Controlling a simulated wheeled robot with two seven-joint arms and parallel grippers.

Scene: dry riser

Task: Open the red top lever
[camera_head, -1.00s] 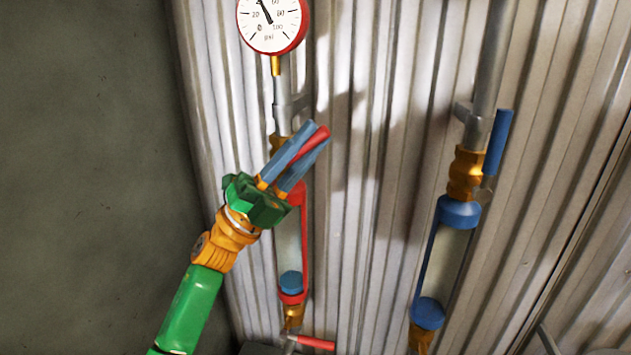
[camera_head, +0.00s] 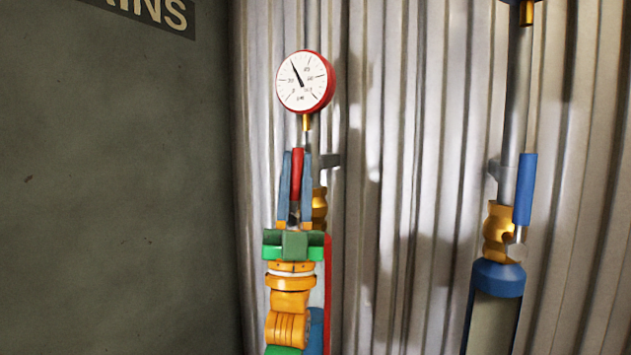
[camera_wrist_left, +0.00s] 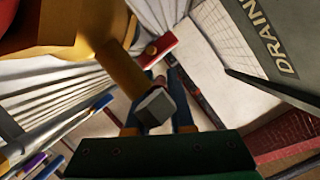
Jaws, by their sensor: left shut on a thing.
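The red top lever (camera_head: 297,174) stands nearly upright in the head view, below the gauge and beside the brass valve (camera_head: 319,208). My left gripper (camera_head: 296,160) has its blue fingers on either side of it, shut on the lever. The gripper's green body hides the lever's lower end and part of the valve. In the left wrist view, the blue fingers of my left gripper (camera_wrist_left: 160,100) flank a brass part with a grey bolt head (camera_wrist_left: 155,106); the lever is hard to make out there. My right gripper is in neither view.
A red-rimmed gauge (camera_head: 305,80) sits just above the lever. A blue lever (camera_head: 525,188) stands on another brass valve (camera_head: 499,232) at the right. Corrugated metal (camera_head: 400,180) lies behind the pipes, and a dark wall (camera_head: 120,200) is at the left.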

